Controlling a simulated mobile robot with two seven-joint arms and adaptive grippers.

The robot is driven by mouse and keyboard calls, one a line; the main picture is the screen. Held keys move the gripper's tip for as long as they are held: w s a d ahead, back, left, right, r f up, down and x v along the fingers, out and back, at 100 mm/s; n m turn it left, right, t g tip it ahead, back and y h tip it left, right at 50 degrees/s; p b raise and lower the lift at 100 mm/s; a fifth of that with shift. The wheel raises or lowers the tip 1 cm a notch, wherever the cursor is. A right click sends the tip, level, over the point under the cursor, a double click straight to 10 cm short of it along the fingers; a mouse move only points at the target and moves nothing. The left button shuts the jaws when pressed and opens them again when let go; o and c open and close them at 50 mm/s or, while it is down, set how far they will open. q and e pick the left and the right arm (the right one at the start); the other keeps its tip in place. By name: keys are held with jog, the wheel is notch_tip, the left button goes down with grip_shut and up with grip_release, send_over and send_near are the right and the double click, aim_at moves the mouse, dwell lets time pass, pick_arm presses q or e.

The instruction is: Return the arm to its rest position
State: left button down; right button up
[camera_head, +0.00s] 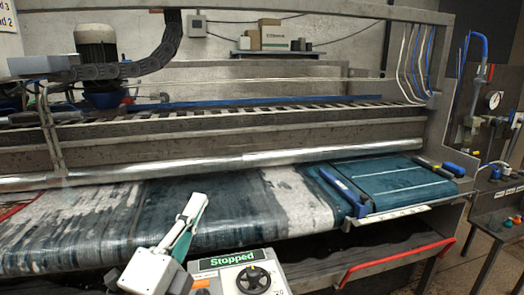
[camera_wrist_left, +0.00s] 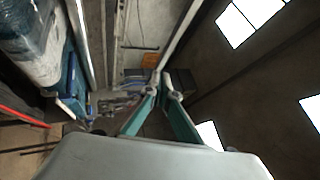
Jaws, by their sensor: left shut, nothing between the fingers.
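My left gripper (camera_head: 196,203) shows in the head view at the lower middle, in front of the patterned rug (camera_head: 95,225) on the machine bed. Its white and teal fingers point up, and its white housing is at the lower edge. In the left wrist view its two teal fingers (camera_wrist_left: 164,80) converge to tips close together, with nothing held between them. The rest of my left arm is mostly out of the picture. My right gripper is in neither view.
A control panel (camera_head: 243,277) reading "Stopped" stands just right of my left gripper. A red handle (camera_head: 397,261) runs along the machine's front. A metal roller (camera_head: 240,161) spans behind.

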pick_arm(q)
jog(key=s+a+f+n+g+y, duration=0.1)
jog(key=a+f+n+g+y, duration=0.3)
jog(key=a+f, duration=0.45)
jog(key=s+a+f+n+g+y, duration=0.15)
jog(key=a+f+n+y, duration=0.4)
jog(key=f, duration=0.65)
jog(key=s+a+f+n+g+y, duration=0.1)
jog(key=s+a+f+n+g, duration=0.3)
jog(key=s+f, duration=0.45)
jog(key=s+a+f+n+g+y, duration=0.1)
jog(key=s+a+f+g, duration=0.5)
jog(key=f, duration=0.3)
jog(key=d+f+n+t+h, duration=0.3)
jog(key=d+f+h, duration=0.4)
jog(key=d+f, duration=0.6)
jog(key=d+t, duration=0.1)
jog(key=d, duration=0.2)
jog(key=shift+w+f+t+h, duration=0.3)
jog(key=shift+f+t+h, duration=0.05)
jog(key=shift+f, duration=0.05)
